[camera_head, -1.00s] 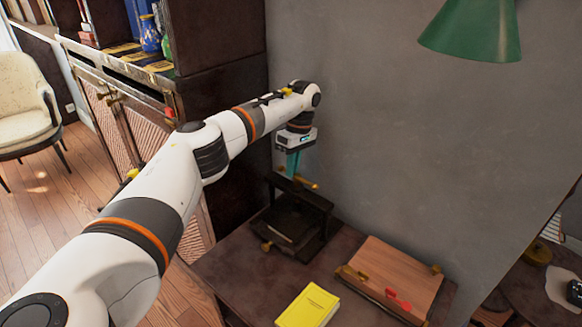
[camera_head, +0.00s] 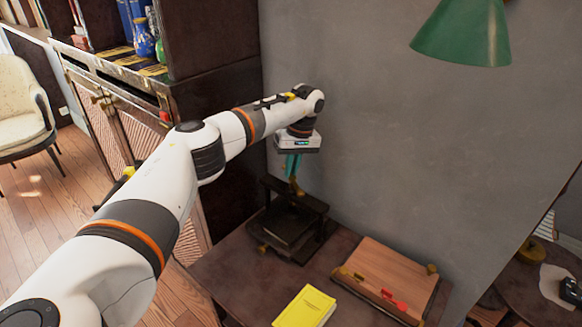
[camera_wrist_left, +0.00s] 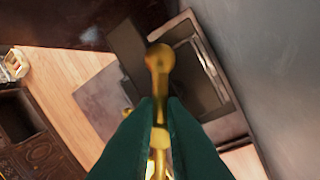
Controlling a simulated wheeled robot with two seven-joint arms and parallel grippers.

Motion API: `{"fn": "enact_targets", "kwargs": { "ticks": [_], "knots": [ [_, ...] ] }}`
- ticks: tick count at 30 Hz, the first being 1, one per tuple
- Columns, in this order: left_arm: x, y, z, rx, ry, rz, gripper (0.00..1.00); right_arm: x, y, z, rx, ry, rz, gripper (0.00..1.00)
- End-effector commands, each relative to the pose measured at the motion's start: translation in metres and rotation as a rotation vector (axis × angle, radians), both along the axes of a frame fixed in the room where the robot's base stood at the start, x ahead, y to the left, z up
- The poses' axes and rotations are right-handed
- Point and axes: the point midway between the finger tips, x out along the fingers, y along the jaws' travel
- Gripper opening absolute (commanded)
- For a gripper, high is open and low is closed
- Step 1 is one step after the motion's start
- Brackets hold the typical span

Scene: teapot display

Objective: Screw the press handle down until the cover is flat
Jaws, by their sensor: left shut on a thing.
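The dark book press (camera_head: 310,201) stands at the back of the table against the grey wall. Its brass handle (camera_head: 297,189) sits above the top crossbar. My left gripper (camera_head: 293,171) points down over the press and is shut on the handle. In the left wrist view the green fingers of my left gripper (camera_wrist_left: 160,128) close on the brass bar, and the handle's round end (camera_wrist_left: 159,58) sticks out beyond them. A dark flat piece, perhaps the cover (camera_head: 284,226), lies inside the frame; I cannot tell whether it is flat. My right gripper is not in view.
A yellow book (camera_head: 305,307) lies in front of the press on the dark table (camera_head: 235,270). A wooden board with brass fittings (camera_head: 390,276) and red pieces lies to the right. A green lamp shade (camera_head: 463,35) hangs at upper right. A dark cabinet (camera_head: 215,110) stands left.

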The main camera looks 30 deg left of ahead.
Motion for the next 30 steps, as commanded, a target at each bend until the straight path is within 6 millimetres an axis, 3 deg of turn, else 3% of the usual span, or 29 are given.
{"fn": "enact_targets", "kwargs": {
  "ticks": [9,10,14,23,30],
  "knots": [
    [0.001,-0.001,0.001,0.000,-0.003,-0.002,0.00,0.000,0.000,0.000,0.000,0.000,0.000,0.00],
    [0.001,-0.001,0.001,0.000,-0.003,-0.001,0.12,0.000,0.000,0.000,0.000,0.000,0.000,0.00],
    [0.001,-0.001,0.001,-0.001,-0.002,-0.001,0.32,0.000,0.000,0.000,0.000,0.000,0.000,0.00],
    [0.000,0.000,0.002,0.000,0.000,-0.001,0.32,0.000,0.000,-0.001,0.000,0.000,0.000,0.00],
    [0.007,-0.005,0.034,0.000,-0.005,-0.003,0.32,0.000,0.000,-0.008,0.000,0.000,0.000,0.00]
  ]
}}
